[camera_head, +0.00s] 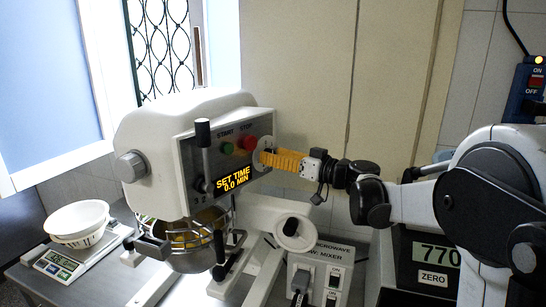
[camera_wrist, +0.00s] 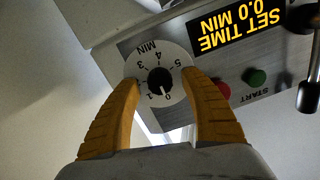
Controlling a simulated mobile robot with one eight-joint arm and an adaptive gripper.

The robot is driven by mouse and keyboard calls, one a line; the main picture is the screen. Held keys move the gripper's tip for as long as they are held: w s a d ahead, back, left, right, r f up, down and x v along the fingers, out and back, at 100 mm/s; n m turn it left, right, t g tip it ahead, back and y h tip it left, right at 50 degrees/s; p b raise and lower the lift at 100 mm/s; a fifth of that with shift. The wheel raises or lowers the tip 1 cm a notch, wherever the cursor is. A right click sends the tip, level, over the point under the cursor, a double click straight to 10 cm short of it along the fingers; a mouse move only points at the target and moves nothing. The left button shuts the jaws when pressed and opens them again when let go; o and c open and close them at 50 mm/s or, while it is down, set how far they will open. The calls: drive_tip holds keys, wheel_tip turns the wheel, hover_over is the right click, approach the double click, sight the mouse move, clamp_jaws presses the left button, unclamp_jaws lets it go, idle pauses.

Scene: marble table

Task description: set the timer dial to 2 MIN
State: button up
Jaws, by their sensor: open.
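The timer dial (camera_wrist: 160,78) is a round pale plate with numbers and a small dark knob. It sits on the mixer's grey front panel; the knob's white mark points at 0. The display (camera_wrist: 240,27) reads SET TIME 0.0 MIN and also shows in the head view (camera_head: 233,179). My gripper (camera_wrist: 159,80) has two yellow ribbed fingers, open, with the knob between their tips and a gap on each side. In the head view, my gripper (camera_head: 266,158) reaches in from the right at the dial's pale disc (camera_head: 264,147) and hides part of it.
The red stop button (camera_head: 250,143) and green start button (camera_head: 228,149) are left of my fingers. A dark-knobbed lever (camera_head: 203,135) stands further left. A steel bowl (camera_head: 190,258) hangs below the mixer head. A grey control box (camera_head: 318,278) stands below my arm.

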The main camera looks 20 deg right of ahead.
clamp_jaws()
drive_tip(key=shift+m, duration=0.3)
drive_tip(key=m+t+p, duration=0.1)
drive_tip(key=m, duration=1.8)
drive_tip(key=shift+f+m, duration=0.1)
drive_tip(key=shift+m, duration=0.2)
idle(0.4)
